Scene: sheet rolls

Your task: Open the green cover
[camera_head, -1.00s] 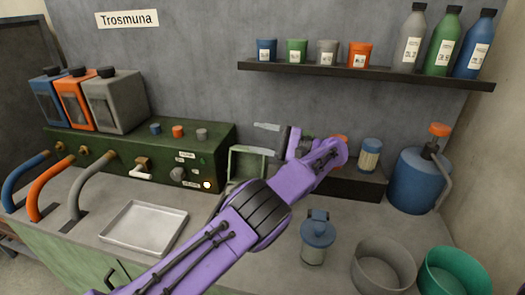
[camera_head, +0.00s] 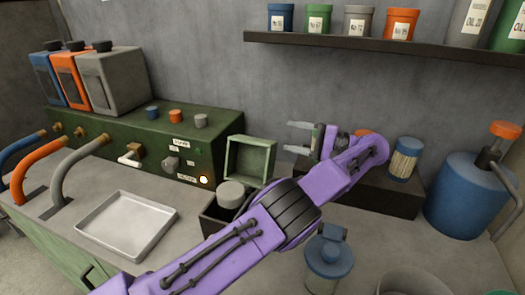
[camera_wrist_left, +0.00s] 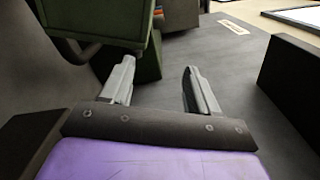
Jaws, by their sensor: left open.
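The green cover (camera_head: 250,157) is a shallow, square-framed lid. It stands raised at the back of a dark box (camera_head: 212,217) on the counter, right of the green machine, with its hollow side showing. A round grey piece (camera_head: 230,193) sits at the box's opening; my left arm hides part of the box. My left gripper (camera_head: 298,137) is open and empty, just right of the cover's upper edge and apart from it. The left wrist view shows its two separated fingers (camera_wrist_left: 158,80) with nothing between them. My right gripper is not in view.
The green machine (camera_head: 130,135) with knobs and taps stands left, a metal tray (camera_head: 127,225) before it. A blue-lidded jar (camera_head: 329,258) is below my arm. A can (camera_head: 405,158) and a blue pump bottle (camera_head: 465,195) stand right. A shelf (camera_head: 370,54) hangs above.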

